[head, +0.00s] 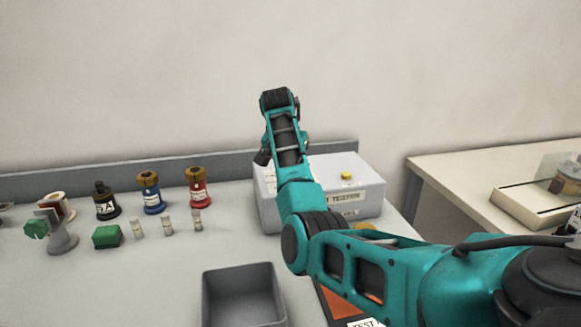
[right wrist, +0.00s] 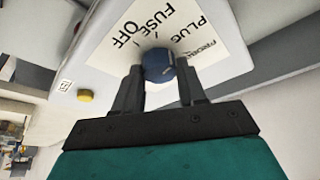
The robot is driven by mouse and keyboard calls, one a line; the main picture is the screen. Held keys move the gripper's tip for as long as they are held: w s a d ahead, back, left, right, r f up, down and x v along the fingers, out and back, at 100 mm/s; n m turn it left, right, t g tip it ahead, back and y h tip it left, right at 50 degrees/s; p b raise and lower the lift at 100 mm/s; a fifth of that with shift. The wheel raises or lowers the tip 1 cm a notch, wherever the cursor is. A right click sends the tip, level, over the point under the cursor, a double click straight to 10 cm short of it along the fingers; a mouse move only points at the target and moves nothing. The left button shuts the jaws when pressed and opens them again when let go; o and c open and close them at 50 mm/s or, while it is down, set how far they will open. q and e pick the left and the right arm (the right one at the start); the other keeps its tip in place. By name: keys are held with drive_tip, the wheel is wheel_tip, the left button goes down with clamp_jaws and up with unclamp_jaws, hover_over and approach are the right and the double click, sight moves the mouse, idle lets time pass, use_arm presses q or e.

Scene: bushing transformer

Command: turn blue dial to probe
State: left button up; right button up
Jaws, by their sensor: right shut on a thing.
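The blue dial (right wrist: 158,66) sits on the pale face of a box, on a white label (right wrist: 205,50) reading OFF, FUSE and PLUG, with a smaller word that looks like PROBE. A pale mark shows on the dial, but I cannot tell which word it points at. My right gripper (right wrist: 160,76) is shut on the dial, one dark finger on each side. In the head view the white box (head: 365,190) stands at the back of the bench, and my right arm hides the dial and the gripper's tips. My left gripper is in neither view.
A yellow button (head: 347,175) is on the box, also seen in the right wrist view (right wrist: 85,96). Left of the box stand red (head: 200,191) and blue (head: 152,195) bushings and small parts. A grey bin (head: 240,295) is in front.

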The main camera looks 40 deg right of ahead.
drive_tip(key=m+g, duration=0.1)
drive_tip(key=m, duration=0.3)
drive_tip(key=shift+w+g+h, duration=0.15)
drive_tip(key=shift+g+h, duration=0.15)
drive_tip(key=shift+g, duration=0.1)
drive_tip(key=shift+w+m+g, duration=0.1)
drive_tip(key=shift+m+g, duration=0.6)
drive_tip(key=shift+m, duration=1.4)
drive_tip(key=o, duration=1.1)
drive_tip(key=shift+c, duration=0.2)
drive_tip(key=shift+r, duration=0.1)
drive_tip(key=v, duration=1.2)
drive_tip(key=shift+r, duration=0.4)
drive_tip(key=shift+a, duration=0.1)
